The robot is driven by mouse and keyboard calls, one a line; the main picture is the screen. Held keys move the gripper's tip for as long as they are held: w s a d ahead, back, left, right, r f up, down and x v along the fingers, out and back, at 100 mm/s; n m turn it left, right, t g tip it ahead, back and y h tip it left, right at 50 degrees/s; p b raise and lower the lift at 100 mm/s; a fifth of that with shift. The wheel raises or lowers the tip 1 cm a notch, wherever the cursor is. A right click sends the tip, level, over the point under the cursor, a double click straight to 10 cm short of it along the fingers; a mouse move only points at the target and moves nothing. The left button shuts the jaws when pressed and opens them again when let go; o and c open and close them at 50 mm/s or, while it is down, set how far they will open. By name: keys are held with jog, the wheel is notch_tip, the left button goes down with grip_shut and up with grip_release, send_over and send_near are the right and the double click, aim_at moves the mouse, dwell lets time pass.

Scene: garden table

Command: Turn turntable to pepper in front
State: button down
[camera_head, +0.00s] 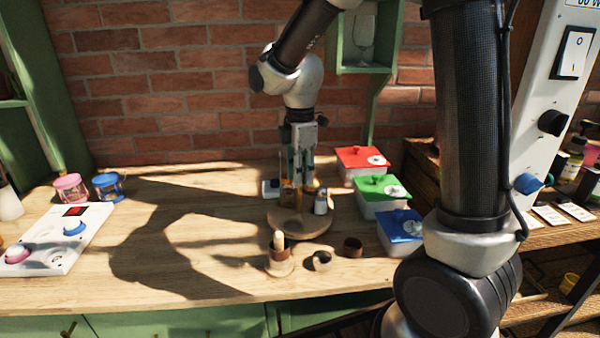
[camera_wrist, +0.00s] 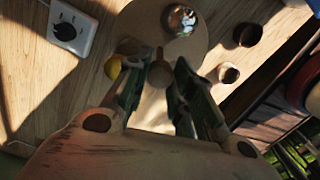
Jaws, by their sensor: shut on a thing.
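The turntable (camera_head: 298,224) is a round wooden disc on the table, and part of it shows in the wrist view (camera_wrist: 138,28). A shaker with a shiny metal top (camera_head: 320,203) stands on its right side; it shows from above in the wrist view (camera_wrist: 181,20). I cannot tell whether it holds pepper. Amber items (camera_head: 287,195) stand partly hidden by my gripper. My gripper (camera_head: 298,180) points down at the turntable's far side. In the wrist view its fingers (camera_wrist: 158,88) are shut on a wooden knob (camera_wrist: 160,72) at the disc's edge.
Red (camera_head: 362,158), green (camera_head: 382,190) and blue (camera_head: 402,228) lidded boxes stand close on the right. A button panel (camera_head: 50,242) lies left; the table between is clear.

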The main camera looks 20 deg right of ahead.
jog(key=shift+n, duration=2.4)
jog(key=shift+w+n, duration=0.1)
jog(key=shift+n, duration=0.4)
jog(key=shift+r, duration=0.1)
jog(key=c, duration=1.2)
grip_release()
jog(key=shift+o, duration=0.2)
notch_tip(320, 180, up, 12)
